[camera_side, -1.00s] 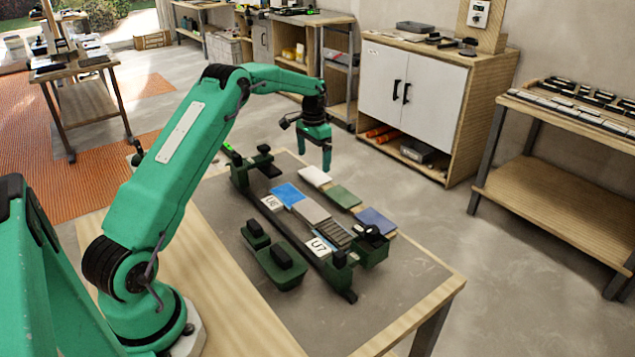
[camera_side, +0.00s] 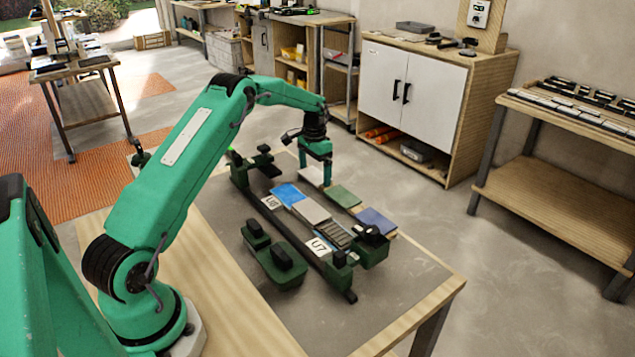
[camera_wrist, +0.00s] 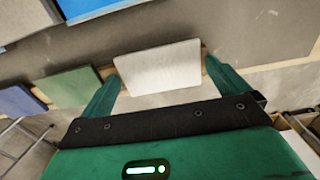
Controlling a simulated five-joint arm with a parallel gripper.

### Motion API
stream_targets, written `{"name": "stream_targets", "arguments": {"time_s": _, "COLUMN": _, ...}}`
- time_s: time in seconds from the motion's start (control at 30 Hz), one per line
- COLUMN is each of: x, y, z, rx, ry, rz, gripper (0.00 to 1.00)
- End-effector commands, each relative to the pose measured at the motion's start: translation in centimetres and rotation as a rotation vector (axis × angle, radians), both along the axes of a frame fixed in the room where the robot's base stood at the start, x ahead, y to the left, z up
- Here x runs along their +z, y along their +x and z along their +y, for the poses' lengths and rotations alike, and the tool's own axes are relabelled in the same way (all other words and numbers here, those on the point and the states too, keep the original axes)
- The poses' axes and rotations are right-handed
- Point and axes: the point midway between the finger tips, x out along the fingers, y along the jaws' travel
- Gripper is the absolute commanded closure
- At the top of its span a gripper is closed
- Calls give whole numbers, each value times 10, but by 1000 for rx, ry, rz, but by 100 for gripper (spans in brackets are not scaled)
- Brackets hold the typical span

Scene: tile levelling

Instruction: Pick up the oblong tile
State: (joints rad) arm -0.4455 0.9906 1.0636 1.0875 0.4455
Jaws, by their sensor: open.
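The oblong white tile (camera_wrist: 158,69) lies flat on a wooden strip, longer than it is wide. In the wrist view it sits between the two fingers of my gripper (camera_wrist: 157,74), with a gap on each side. In the side view my gripper (camera_side: 316,175) is low over the white tile (camera_side: 311,176), open and empty, its fingers partly covering the tile. The exact height of the fingertips above the strip is hard to tell.
A green tile (camera_side: 343,196) and a purple-blue tile (camera_side: 376,220) lie along the same row. Beside it, a dark green fixture (camera_side: 368,250) holds a blue tile (camera_side: 287,195), a grey tile (camera_side: 310,212) and a ribbed piece.

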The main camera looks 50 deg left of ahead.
Motion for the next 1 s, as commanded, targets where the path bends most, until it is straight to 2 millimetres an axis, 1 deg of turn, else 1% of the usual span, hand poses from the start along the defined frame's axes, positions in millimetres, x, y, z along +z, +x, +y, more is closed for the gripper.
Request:
{"name": "stream_targets", "arguments": {"time_s": 0.4, "x": -2, "y": 0, "z": 0, "rx": 0, "ry": 0, "rz": 0, "gripper": 0}}
{"name": "stream_targets", "arguments": {"time_s": 0.43, "x": -2, "y": 0, "z": 0, "rx": 0, "ry": 0, "rz": 0, "gripper": 4}}
{"name": "stream_targets", "arguments": {"time_s": 0.47, "x": -2, "y": 0, "z": 0, "rx": 0, "ry": 0, "rz": 0, "gripper": 10}}
{"name": "stream_targets", "arguments": {"time_s": 0.5, "x": -2, "y": 0, "z": 0, "rx": 0, "ry": 0, "rz": 0, "gripper": 18}}
{"name": "stream_targets", "arguments": {"time_s": 0.53, "x": -2, "y": 0, "z": 0, "rx": 0, "ry": 0, "rz": 0, "gripper": 22}}
{"name": "stream_targets", "arguments": {"time_s": 0.87, "x": -2, "y": 0, "z": 0, "rx": 0, "ry": 0, "rz": 0, "gripper": 22}}
{"name": "stream_targets", "arguments": {"time_s": 1.0, "x": 3, "y": 0, "z": 0, "rx": 0, "ry": 1, "rz": -1, "gripper": 22}}
